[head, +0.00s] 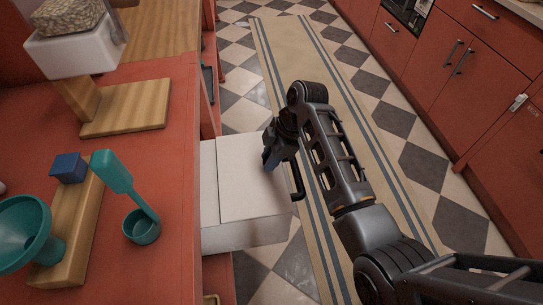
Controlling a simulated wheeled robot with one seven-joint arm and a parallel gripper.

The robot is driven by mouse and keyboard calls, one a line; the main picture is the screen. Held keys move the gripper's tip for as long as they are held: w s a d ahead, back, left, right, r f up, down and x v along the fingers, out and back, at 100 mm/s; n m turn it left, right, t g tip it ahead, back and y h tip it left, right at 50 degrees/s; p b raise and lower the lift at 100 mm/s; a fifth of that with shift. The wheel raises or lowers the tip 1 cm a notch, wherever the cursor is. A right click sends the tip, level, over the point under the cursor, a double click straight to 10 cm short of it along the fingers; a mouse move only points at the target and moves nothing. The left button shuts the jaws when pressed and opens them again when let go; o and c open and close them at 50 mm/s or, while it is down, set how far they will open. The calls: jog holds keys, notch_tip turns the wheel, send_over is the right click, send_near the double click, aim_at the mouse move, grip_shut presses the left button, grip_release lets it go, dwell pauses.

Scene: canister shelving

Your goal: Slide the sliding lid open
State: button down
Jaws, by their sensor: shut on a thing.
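A white box-like drawer (245,236) stands out from the red counter, below the counter's top. Its top is covered by a pale flat lid (240,195), with a seam near the left side. My gripper (270,162) points down at the right part of the lid and is shut on it. The exact spot of contact is hidden by the dark fingers. The inside of the drawer is not visible.
The red counter (165,210) on the left holds a green scoop (142,227), a green funnel (25,235), a blue cube (69,167) and a wooden stand (125,107). Right of the drawer are a striped runner (285,60) and red cabinets (425,70).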

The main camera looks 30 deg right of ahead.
send_near(220, 175)
jog(key=x, duration=0.5)
jog(key=c, duration=0.8)
grip_release()
jog(key=shift+c, duration=0.2)
jog(key=w+v, duration=0.1)
jog(key=v, duration=0.6)
jog(key=shift+s+d+r, duration=0.2)
jog(key=shift+s+r, duration=0.1)
jog(key=shift+s, duration=0.2)
